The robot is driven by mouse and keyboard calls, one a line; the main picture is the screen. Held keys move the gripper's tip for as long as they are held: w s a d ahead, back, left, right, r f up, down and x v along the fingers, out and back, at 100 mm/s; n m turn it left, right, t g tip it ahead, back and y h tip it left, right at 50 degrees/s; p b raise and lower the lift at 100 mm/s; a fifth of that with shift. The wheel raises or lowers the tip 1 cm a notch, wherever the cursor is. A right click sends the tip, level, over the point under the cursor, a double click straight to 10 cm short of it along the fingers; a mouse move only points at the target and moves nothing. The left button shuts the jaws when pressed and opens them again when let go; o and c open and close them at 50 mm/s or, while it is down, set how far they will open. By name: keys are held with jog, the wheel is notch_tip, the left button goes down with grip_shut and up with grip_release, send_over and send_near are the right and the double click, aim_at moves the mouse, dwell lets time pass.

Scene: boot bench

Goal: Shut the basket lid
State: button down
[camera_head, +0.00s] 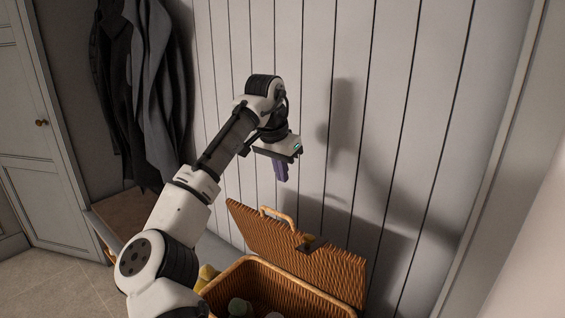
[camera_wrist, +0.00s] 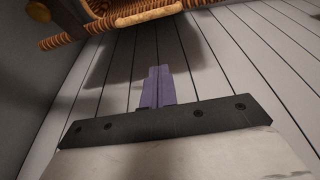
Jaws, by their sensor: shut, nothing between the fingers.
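The wicker basket (camera_head: 322,304) stands at the bottom centre of the head view. Its woven lid (camera_head: 335,272) is raised, leaning back towards the panelled wall, with a handle (camera_head: 279,215) on its upper edge and a dark patch near the middle. My gripper (camera_head: 282,175), with purple fingers, is shut and empty. It points down in the air above the lid's upper edge, apart from it. In the wrist view my gripper (camera_wrist: 157,72) shows against the wall, and the wicker lid (camera_wrist: 115,22) with its pale handle (camera_wrist: 150,14) shows at the top.
Dark coats (camera_head: 150,90) hang at the left above a bench (camera_head: 125,212). A white panelled wall (camera_head: 410,120) stands close behind the lid. The tiled floor (camera_head: 60,280) at lower left is clear.

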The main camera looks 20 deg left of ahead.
aim_at(277, 222)
jog(key=f, duration=0.3)
jog(key=s+f+p, duration=0.1)
jog(key=f, duration=0.1)
jog(key=shift+s+a+f, duration=0.1)
jog(key=shift+a+f, duration=0.05)
jog(key=shift+f, duration=0.25)
jog(key=shift+s+a+f, duration=0.1)
jog(key=shift+s+f, duration=0.25)
jog(key=shift+s, duration=0.1)
jog(key=shift+s+f, duration=0.1)
jog(key=shift+f, duration=0.05)
